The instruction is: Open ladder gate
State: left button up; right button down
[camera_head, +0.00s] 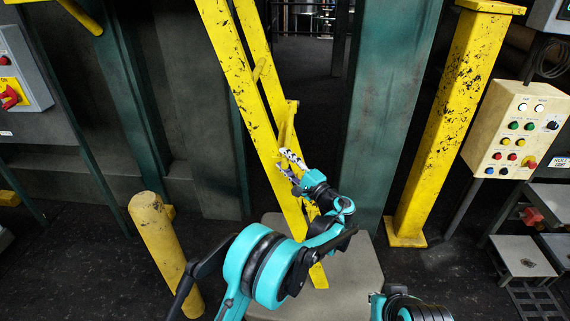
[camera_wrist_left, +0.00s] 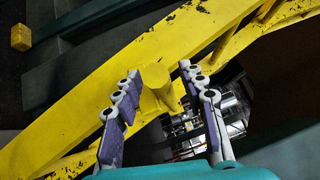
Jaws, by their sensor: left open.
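A worn yellow ladder-like frame (camera_head: 243,80) slants down from the top of the head view to the floor area in front of me. I cannot tell which part of it is the gate. My left gripper (camera_head: 283,161) reaches its lower half. In the left wrist view, the left gripper (camera_wrist_left: 160,71) is open, with a short round yellow bar (camera_wrist_left: 158,82) between its two fingers. A yellow rail (camera_wrist_left: 75,108) runs behind it. I cannot tell whether the fingers touch the bar. My right gripper is out of view.
A green column (camera_head: 380,110) stands right of the frame, then a yellow post (camera_head: 440,130). A button box (camera_head: 518,130) is at the right. A short yellow bollard (camera_head: 160,245) stands at the left. A grey plate (camera_head: 352,275) lies below the frame.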

pick_arm(q)
jog(key=shift+a, duration=0.1)
grip_shut()
jog(key=shift+r, duration=0.15)
jog(key=w+r+m+g+h+p, duration=0.1)
jog(key=w+r+p, duration=0.3)
jog(key=r+p, duration=0.6)
jog(key=w+r+m+g+h+p, duration=0.2)
jog(key=w+r+m+g+p, duration=0.1)
jog(key=r+p, duration=0.8)
jog(key=shift+w+r+m, duration=0.3)
jog(key=shift+w+r, duration=0.25)
jog(key=shift+r, duration=1.35)
